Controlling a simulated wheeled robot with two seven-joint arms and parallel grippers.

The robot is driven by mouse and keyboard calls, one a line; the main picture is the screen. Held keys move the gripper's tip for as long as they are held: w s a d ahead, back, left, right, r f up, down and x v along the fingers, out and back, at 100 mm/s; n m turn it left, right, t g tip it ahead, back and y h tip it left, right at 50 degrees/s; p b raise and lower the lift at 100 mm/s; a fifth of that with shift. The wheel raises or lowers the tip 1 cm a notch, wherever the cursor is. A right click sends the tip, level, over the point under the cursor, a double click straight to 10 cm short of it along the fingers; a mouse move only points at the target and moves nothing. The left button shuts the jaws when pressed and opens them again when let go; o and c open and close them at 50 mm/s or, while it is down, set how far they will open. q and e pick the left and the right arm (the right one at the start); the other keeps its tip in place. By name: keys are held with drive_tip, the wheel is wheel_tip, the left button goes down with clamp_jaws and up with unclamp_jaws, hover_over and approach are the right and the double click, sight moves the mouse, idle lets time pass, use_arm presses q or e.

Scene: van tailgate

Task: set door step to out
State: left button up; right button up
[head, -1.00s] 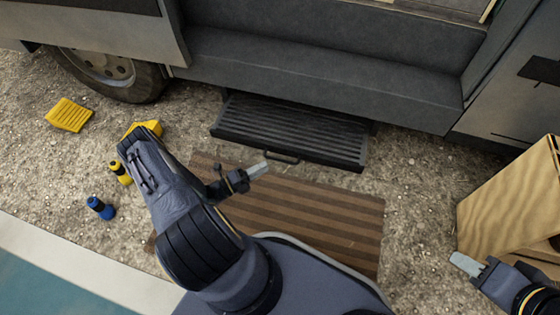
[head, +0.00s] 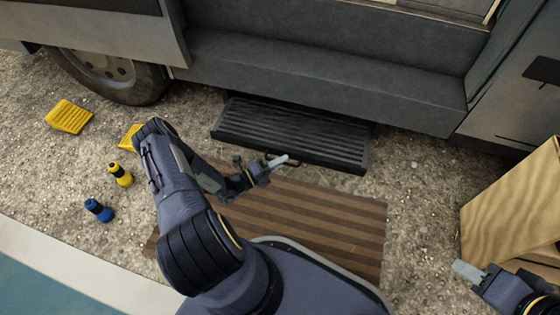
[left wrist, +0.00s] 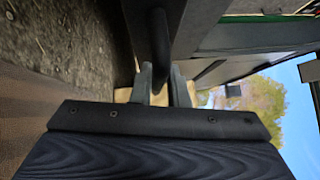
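The door step (head: 290,132) is a dark ribbed tread jutting from under the van's sill in the head view, with a thin handle on its front edge. My left gripper (head: 281,161) is at that handle and covers part of it. In the left wrist view the dark handle bar (left wrist: 160,45) runs down to the two grey fingers (left wrist: 163,82), which are spread with a gap between them. I cannot tell whether they touch the bar. My right gripper (head: 468,271) is at the lower right, apart from the step; its finger gap does not show.
A striped brown mat (head: 310,225) lies in front of the step. Yellow chocks (head: 69,117), a yellow bottle (head: 120,174) and a blue bottle (head: 99,210) are on the gravel at the left, near the wheel (head: 110,72).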

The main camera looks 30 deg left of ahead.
use_arm(q)
clamp_jaws()
drive_tip(key=shift+s, duration=0.1)
drive_tip(key=shift+s+d, duration=0.15)
drive_tip(key=shift+s, duration=0.4)
drive_tip(key=shift+s+d, duration=0.15)
drive_tip(key=shift+s, duration=0.35)
drive_tip(key=shift+o, duration=2.3)
unclamp_jaws()
drive_tip(key=shift+a, duration=0.1)
